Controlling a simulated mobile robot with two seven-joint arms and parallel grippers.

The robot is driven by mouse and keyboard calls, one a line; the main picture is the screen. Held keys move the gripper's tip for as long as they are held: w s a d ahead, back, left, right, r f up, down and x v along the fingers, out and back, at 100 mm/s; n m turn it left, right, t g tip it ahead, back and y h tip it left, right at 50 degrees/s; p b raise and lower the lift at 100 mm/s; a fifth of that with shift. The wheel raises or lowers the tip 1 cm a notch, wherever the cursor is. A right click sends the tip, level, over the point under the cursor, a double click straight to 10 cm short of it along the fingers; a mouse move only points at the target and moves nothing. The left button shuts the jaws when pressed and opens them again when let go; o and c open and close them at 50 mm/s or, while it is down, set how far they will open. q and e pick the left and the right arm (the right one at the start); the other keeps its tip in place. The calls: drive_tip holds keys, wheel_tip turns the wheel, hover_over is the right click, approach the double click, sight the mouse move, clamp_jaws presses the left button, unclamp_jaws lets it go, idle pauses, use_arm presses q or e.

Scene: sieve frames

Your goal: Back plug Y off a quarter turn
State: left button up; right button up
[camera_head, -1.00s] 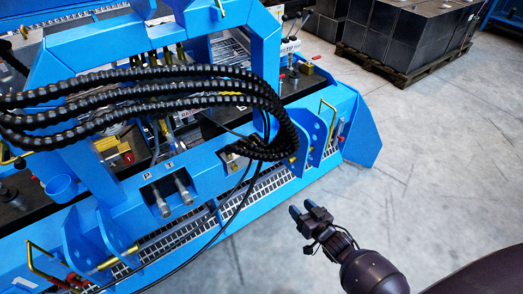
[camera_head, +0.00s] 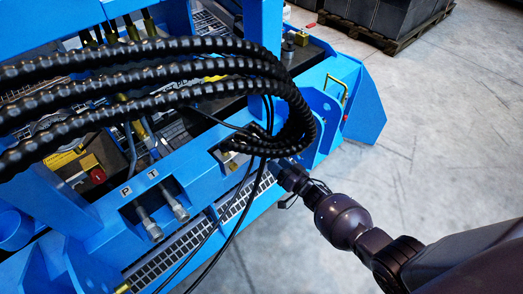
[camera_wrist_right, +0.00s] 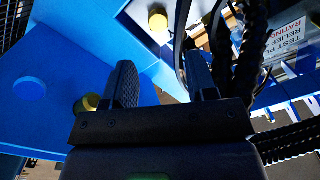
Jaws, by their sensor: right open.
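No plug marked Y can be made out in these views. Two metal couplings (camera_head: 165,215) sit in a recess marked P and T on the blue frame (camera_head: 110,240). A second recess (camera_head: 232,152) to their right is partly covered by black hoses, and its fittings are mostly hidden. My right gripper (camera_head: 281,168) is at the frame's front edge, just right of that recess and below the hose bend. In the right wrist view, its two fingers (camera_wrist_right: 162,82) stand apart with nothing seen between them. My left gripper is out of view.
Thick ribbed black hoses (camera_head: 150,95) arch across the frame, with thin black cables (camera_head: 225,225) hanging in front. Yellow round knobs (camera_wrist_right: 158,20) show on blue plates ahead of the fingers. Dark crates (camera_head: 392,14) stand at the back. The concrete floor at right is clear.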

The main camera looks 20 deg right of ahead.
sight(260, 150)
drive_tip(key=x, duration=0.2)
drive_tip(key=b+x, duration=0.1)
drive_tip(key=x, duration=0.1)
drive_tip(key=b+x, duration=0.1)
drive_tip(key=x, duration=0.2)
drive_tip(key=shift+w+a+f, duration=0.1)
drive_tip(key=shift+f, duration=0.25)
drive_tip(key=shift+w+a+r, duration=0.15)
drive_tip(key=shift+w, duration=0.3)
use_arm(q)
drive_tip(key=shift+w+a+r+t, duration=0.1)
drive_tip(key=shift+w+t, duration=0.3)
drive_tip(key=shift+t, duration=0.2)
use_arm(e)
drive_tip(key=shift+w, duration=0.1)
drive_tip(key=shift+r, duration=0.1)
drive_tip(key=shift+c, duration=0.3)
drive_tip(key=c, duration=0.9)
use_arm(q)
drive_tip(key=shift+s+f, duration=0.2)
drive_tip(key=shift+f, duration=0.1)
use_arm(e)
drive_tip(key=shift+o, duration=0.2)
